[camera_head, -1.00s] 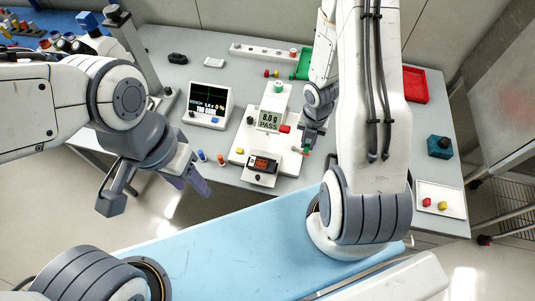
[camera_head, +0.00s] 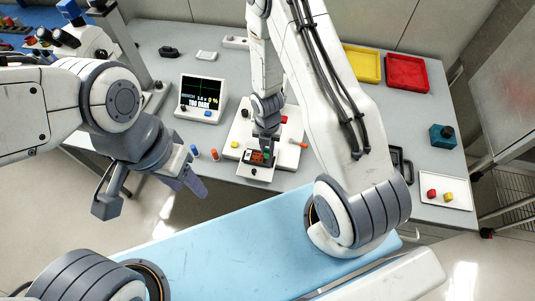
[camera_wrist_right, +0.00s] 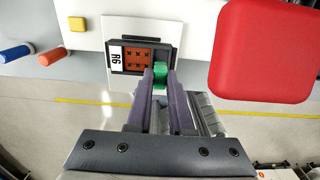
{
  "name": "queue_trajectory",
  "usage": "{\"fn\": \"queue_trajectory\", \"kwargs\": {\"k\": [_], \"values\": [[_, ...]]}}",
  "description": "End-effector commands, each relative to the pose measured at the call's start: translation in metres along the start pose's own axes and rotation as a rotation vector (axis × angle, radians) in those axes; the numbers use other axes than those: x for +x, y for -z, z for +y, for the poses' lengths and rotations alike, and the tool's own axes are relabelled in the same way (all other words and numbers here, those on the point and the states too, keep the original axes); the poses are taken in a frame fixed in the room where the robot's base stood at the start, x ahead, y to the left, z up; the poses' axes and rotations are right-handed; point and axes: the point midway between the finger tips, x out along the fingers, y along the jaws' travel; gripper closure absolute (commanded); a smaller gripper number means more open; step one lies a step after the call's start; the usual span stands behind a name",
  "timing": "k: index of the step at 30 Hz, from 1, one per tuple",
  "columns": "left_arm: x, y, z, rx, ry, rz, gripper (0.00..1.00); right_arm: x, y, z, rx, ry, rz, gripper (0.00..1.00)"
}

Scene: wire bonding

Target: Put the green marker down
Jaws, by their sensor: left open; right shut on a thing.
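My right gripper (camera_head: 266,150) is shut on the green marker (camera_wrist_right: 160,73), a small green piece held between the fingertips in the right wrist view. It is directly over the right edge of a black block with an orange-red grid and an "R6" label (camera_wrist_right: 135,55), on the front part of the white station (camera_head: 240,133). I cannot tell whether the marker touches the block. The block (camera_head: 256,156) is partly covered by the gripper in the head view. My left gripper (camera_head: 150,190) is open and empty, off the table's front edge.
A red button (camera_head: 285,119) is on the station, large and close in the right wrist view (camera_wrist_right: 265,50). A monitor (camera_head: 202,97) stands left of the station. Yellow (camera_head: 361,63) and red (camera_head: 407,73) trays are at the back right.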

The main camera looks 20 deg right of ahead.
Motion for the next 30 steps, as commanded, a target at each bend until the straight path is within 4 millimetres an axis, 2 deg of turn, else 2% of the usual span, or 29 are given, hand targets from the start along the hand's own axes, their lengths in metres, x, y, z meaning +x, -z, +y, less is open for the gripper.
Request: {"fn": "queue_trajectory", "kwargs": {"k": [1, 5, 14, 18, 19, 20, 21, 30], "values": [[0.015, -0.001, -0.001, -0.001, 0.000, 0.000, 0.50, 0.015, 0.000, 0.000, 0.001, 0.000, 0.000, 1.00], [0.029, -0.002, -0.002, -0.004, 0.000, -0.001, 0.50, 0.029, 0.000, -0.001, 0.001, 0.000, 0.000, 1.00], [0.028, -0.002, -0.002, -0.005, 0.000, 0.000, 0.50, 0.028, 0.000, -0.001, 0.001, 0.000, 0.000, 1.00], [0.033, -0.002, -0.002, -0.005, 0.000, 0.000, 0.50, 0.033, 0.000, -0.001, 0.000, 0.000, 0.000, 1.00], [0.031, -0.002, -0.002, -0.005, 0.000, 0.000, 0.50, 0.031, 0.000, -0.001, 0.001, 0.000, 0.000, 0.69], [0.031, -0.002, -0.002, -0.005, 0.000, 0.000, 0.50, 0.031, 0.000, -0.001, 0.001, 0.000, 0.000, 0.58], [0.031, -0.002, -0.002, -0.005, 0.000, 0.000, 0.50, 0.031, 0.000, -0.001, 0.001, 0.000, 0.000, 0.51], [0.030, -0.002, -0.002, -0.005, 0.000, 0.000, 0.50, 0.030, 0.000, -0.001, 0.001, 0.000, 0.000, 0.51]]}}
